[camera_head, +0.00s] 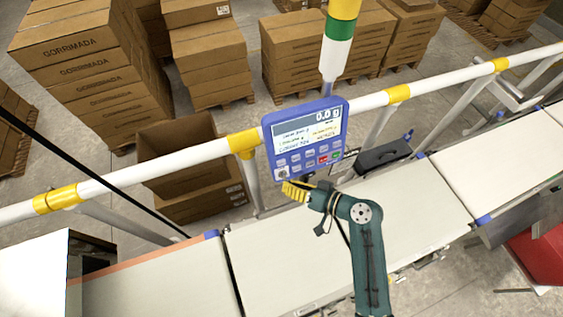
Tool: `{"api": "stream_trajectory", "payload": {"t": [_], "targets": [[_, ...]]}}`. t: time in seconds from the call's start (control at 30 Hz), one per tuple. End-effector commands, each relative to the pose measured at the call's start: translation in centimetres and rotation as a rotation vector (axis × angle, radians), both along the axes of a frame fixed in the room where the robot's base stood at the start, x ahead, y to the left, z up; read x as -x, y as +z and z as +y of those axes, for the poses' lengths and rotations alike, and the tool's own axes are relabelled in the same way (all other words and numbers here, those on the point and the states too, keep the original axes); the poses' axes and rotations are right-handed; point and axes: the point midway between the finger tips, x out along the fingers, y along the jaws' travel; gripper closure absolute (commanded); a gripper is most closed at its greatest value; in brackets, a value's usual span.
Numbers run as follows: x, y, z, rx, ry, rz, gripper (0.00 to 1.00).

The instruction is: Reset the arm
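My gripper (296,190) is at the end of my teal arm, over the far edge of the pale weighing belt (285,262). It points left, just below the blue display box (305,137). Its yellow finger end shows from the side, and the gap between the fingers cannot be made out. No object can be seen in it. My arm comes up from the bottom right of centre and bends sharply left at its upper joint. The display reads about 0.0.
A white rail (370,102) with yellow joints runs behind the belts. A green, white and yellow light post (338,45) rises behind the display. A dark case (382,156) sits at the belt's far side. An open carton (186,157) stands beyond the rail. The belt's left part is clear.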

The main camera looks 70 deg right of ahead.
Motion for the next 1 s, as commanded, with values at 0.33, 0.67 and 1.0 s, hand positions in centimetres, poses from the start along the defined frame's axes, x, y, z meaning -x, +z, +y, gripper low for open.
{"api": "stream_trajectory", "payload": {"t": [0.33,0.67,1.0], "targets": [[0.0,0.0,0.0,0.0,0.0,0.0,1.0],[-0.1,0.0,0.0,0.0,0.001,0.0,1.0],[-16.2,11.0,12.6,0.26,0.458,-0.098,1.0]]}}
